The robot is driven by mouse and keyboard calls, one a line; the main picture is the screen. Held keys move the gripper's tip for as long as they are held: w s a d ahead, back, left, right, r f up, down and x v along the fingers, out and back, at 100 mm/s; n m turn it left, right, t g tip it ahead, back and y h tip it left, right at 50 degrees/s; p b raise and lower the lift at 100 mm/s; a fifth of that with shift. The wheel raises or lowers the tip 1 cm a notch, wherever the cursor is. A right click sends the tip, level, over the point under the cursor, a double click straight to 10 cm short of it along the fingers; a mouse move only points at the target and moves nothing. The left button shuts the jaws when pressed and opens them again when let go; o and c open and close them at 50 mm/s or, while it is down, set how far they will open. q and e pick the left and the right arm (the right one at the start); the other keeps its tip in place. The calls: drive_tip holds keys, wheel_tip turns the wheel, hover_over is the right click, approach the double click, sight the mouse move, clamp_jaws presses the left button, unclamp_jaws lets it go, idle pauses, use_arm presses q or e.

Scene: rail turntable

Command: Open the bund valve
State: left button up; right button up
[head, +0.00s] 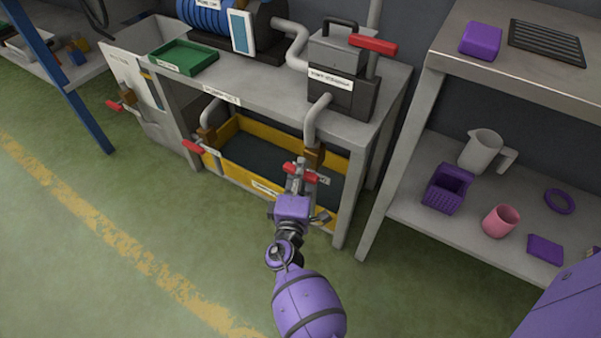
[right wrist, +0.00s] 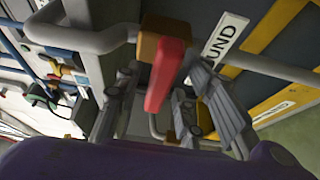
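The bund valve has a red lever handle (right wrist: 168,72) and a brass-coloured body (right wrist: 160,28). A white label ending in "UND" (right wrist: 226,36) is beside it in the right wrist view. In the head view the valve's red handle (head: 304,177) is under the bench, at the front of the yellow-rimmed bund tray (head: 232,126), partly covered by my right gripper (head: 298,171). In the right wrist view, the gripper's (right wrist: 165,108) fingers are apart on either side of the handle, with a gap visible on the left. Contact on the right is unclear. My left gripper is out of view.
Another red-handled valve (head: 193,147) is at the tray's left. The grey bench (head: 262,95) overhangs the tray, and its front right leg (head: 354,205) stands close to my gripper. A shelf unit (head: 415,205) is on the right. The floor in front is clear.

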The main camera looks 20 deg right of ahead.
clamp_jaws()
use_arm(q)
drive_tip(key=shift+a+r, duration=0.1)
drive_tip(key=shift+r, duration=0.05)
use_arm(e)
drive_tip(key=shift+r, duration=0.1)
